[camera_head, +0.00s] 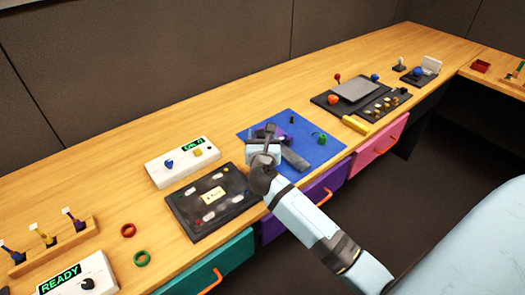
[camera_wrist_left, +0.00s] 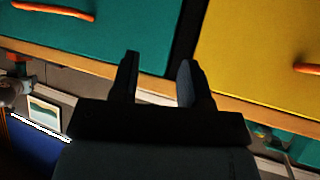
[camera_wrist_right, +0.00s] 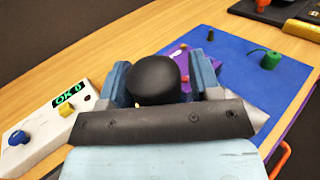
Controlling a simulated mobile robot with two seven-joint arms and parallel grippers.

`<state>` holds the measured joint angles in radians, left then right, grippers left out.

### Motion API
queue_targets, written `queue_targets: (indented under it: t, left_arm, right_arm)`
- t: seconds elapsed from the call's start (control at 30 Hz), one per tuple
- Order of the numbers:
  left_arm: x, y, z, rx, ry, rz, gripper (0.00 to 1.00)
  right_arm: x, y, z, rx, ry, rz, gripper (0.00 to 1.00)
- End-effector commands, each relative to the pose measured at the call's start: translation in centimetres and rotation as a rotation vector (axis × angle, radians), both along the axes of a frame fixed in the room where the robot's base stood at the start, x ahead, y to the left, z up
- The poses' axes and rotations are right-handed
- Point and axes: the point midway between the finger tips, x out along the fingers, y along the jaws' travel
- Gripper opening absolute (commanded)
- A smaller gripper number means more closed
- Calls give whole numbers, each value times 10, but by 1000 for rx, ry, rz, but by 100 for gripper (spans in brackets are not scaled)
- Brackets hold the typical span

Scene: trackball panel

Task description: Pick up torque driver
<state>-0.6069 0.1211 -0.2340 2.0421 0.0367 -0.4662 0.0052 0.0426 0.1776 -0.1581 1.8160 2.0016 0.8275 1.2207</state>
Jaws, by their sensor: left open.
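My right gripper (camera_head: 265,150) is over the blue mat (camera_head: 320,153) in the middle of the bench. In the right wrist view, a black rounded handle (camera_wrist_right: 156,78), apparently the torque driver's, stands between its two blue-grey fingers. A sliver of purple shows between the handle and the right finger, and I cannot tell whether the fingers press on it. The driver's lower part is hidden. A purple piece (camera_wrist_right: 178,58) lies behind it on the mat. My left gripper (camera_wrist_left: 158,78) is open and empty, facing the drawer fronts below the bench edge.
A green knob-like part (camera_head: 319,138) and a small dark part (camera_head: 291,119) are on the mat. A white box with a green display (camera_head: 182,162) and a black panel (camera_head: 212,200) stand to the left. A teal drawer (camera_wrist_left: 110,30) and a yellow drawer (camera_wrist_left: 260,45) are near my left gripper.

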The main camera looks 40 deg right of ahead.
Motion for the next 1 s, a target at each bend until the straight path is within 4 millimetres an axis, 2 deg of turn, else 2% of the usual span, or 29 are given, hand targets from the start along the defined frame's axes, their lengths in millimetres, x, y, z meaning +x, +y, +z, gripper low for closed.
queue_targets:
  t: [0.03, 0.17, 0.2, 0.47, 0.67, 0.87, 1.0]
  left_arm:
    - [0, 0, 0, 0, 0, 0, 43]
    - [0, 0, 0, 0, 0, 0, 43]
    - [0, 0, 0, 0, 0, 0, 43]
    - [0, 0, 0, 1, 1, -1, 43]
    - [1, 1, 3, 3, -2, -1, 43]
    - [1, 1, 11, 6, -11, -3, 43]
    - [1, 2, 16, 12, -15, -6, 43]
  right_arm:
    - [0, 0, 0, 0, 0, 0, 46]
    - [0, 0, 0, 0, 0, 0, 16]
    - [0, 0, 0, 0, 0, 0, 12]
    - [0, 0, 2, -1, -1, 0, 12]
    - [0, 1, 14, 1, -3, 0, 12]
    - [0, 0, 51, 1, -7, -1, 12]
    - [0, 1, 89, 2, -8, 0, 12]
